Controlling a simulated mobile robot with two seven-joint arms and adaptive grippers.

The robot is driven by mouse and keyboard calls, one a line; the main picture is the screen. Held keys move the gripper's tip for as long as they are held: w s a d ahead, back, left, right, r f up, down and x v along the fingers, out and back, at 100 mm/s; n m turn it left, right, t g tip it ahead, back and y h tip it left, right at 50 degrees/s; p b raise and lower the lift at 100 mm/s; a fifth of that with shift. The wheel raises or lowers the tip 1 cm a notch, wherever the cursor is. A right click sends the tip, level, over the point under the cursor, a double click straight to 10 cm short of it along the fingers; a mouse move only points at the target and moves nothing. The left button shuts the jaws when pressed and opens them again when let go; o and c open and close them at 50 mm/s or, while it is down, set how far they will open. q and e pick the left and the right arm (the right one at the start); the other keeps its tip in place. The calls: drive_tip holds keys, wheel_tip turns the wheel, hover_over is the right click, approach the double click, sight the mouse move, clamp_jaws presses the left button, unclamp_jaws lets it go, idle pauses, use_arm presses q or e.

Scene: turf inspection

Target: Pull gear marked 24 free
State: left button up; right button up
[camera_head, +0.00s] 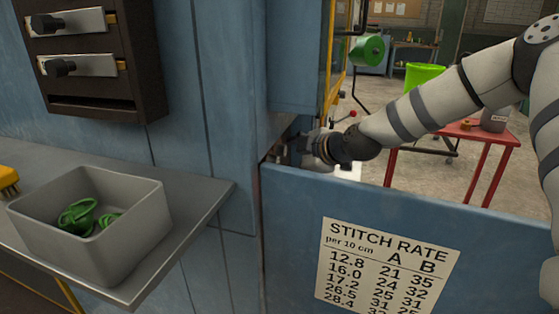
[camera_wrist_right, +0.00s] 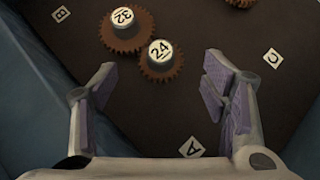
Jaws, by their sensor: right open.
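In the right wrist view, the gear marked 24 (camera_wrist_right: 161,56) is a brown toothed wheel with a white numbered cap. It sits on a dark plate, just beyond my open right gripper (camera_wrist_right: 158,85), roughly in line with the gap between its fingers. The fingers are apart and empty. A larger brown gear marked 32 (camera_wrist_right: 122,25) lies beside it at upper left, close to or touching it. In the head view my right gripper (camera_head: 283,153) reaches behind a blue panel and is mostly hidden; the gears are not visible there. My left gripper is not in view.
Labels A (camera_wrist_right: 191,148), B (camera_wrist_right: 60,14) and C (camera_wrist_right: 272,58) mark the dark plate. A blue panel with a stitch rate chart (camera_head: 385,265) stands in front of my right arm. A grey bin (camera_head: 100,245) with green items sits on a shelf at left.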

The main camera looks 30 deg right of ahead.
sight(277, 161)
drive_tip(key=b+x, duration=0.1)
drive_tip(key=x, duration=0.5)
drive_tip(key=shift+a+f, duration=0.15)
drive_tip(key=shift+f, duration=0.05)
drive_tip(key=shift+w+r, duration=0.1)
drive_tip(key=shift+r, duration=0.1)
drive_tip(key=c, duration=1.3)
drive_tip(key=o, duration=0.3)
drive_tip(key=shift+c, duration=1.3)
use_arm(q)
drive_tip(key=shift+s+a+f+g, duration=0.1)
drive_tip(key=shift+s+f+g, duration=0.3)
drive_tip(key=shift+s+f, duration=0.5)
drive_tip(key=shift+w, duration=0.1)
